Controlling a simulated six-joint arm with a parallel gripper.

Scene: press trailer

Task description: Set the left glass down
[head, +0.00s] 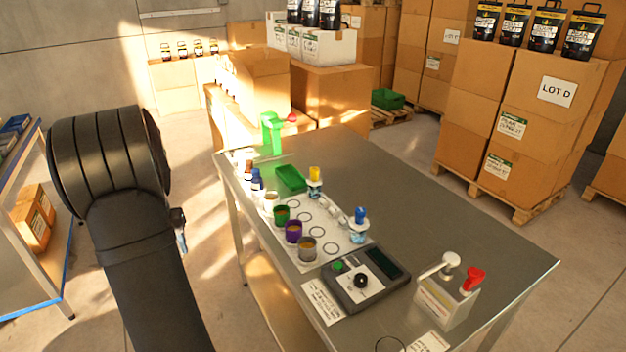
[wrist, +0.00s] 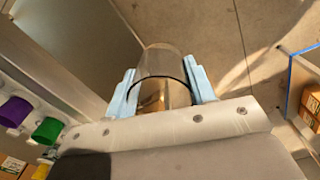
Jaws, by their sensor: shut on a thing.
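My gripper (wrist: 163,84) has pale blue fingers and is shut on a clear glass (wrist: 160,62), with one finger on each side of it. Behind the glass in the wrist view is floor, beside the table edge. In the head view my dark arm hides most of my gripper; only a bit of pale blue (head: 182,242) shows, left of the table (head: 420,190). The held glass cannot be made out there. A white sheet (head: 334,262) with printed rings lies on the table.
A grey cup (head: 308,250), a purple cup (head: 293,232) and a green cup (head: 281,214) line the sheet's near side. A dark device (head: 366,280) and a two-pump dispenser (head: 447,300) stand at the right. The table's far right is clear.

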